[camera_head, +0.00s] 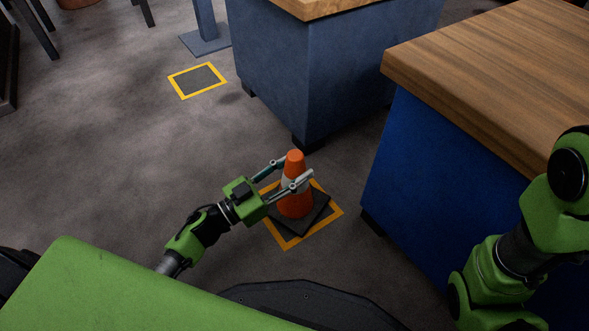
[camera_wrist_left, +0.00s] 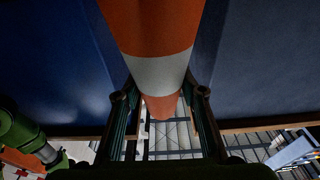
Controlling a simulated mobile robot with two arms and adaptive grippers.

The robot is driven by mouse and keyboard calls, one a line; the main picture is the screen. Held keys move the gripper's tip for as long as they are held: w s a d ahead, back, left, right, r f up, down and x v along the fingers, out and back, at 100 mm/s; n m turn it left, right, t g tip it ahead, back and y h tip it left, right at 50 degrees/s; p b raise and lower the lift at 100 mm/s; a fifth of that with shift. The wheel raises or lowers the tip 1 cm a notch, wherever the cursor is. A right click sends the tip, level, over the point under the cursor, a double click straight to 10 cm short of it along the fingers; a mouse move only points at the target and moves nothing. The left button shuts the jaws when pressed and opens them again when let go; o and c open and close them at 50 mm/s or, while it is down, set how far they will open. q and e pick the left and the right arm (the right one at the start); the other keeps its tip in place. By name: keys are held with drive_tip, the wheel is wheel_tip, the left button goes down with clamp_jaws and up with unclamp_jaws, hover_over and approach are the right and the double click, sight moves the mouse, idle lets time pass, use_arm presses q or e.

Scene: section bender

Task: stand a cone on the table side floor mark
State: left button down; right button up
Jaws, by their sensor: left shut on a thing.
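An orange cone (camera_head: 294,205) with a white band and a dark square base stands upright inside a yellow-bordered floor mark (camera_head: 289,244) beside the blue table (camera_head: 420,185). The base looks turned relative to the mark and covers part of it. My left gripper (camera_head: 301,169) is shut on the cone's upper part, fingers on either side. In the left wrist view the cone (camera_wrist_left: 160,75) fills the middle between the two fingers (camera_wrist_left: 160,108). Whether the base touches the floor is hard to tell. My right arm shows at the right edge; its gripper is out of view.
A second yellow-bordered floor mark (camera_head: 198,80) lies empty at the upper left. A blue cabinet (camera_head: 305,70) with a wooden top stands behind the cone. The wooden tabletop (camera_head: 490,75) overhangs at the right. Grey floor (camera_head: 110,150) at the left is clear.

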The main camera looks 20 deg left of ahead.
use_arm(q)
drive_tip(key=c, duration=1.3)
unclamp_jaws()
